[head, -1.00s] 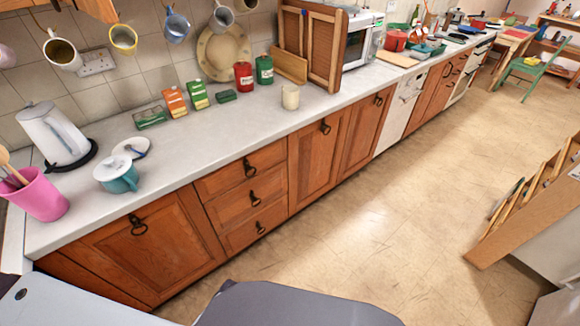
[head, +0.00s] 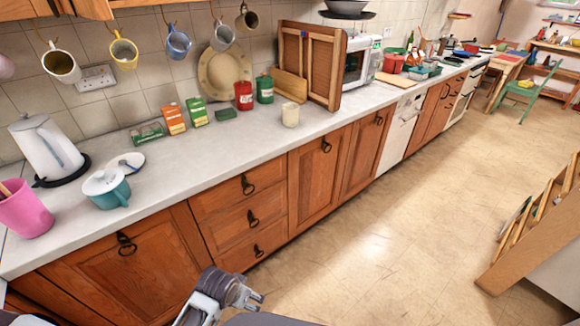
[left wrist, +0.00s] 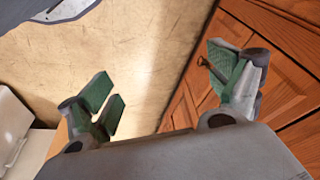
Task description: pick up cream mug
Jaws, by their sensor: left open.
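My left gripper (head: 248,292) is low at the bottom of the head view, in front of the drawers, below the worktop and well short of the mug. In the left wrist view my left gripper (left wrist: 166,92) shows its green-padded fingers spread wide with nothing between them. The mug does not show in that view. My right gripper is not in view.
Small boxes (head: 173,119), a red canister (head: 243,95) and a green canister (head: 265,89) stand behind and left of the mug. The wooden rack (head: 325,68) stands close on its right. Mugs hang above.

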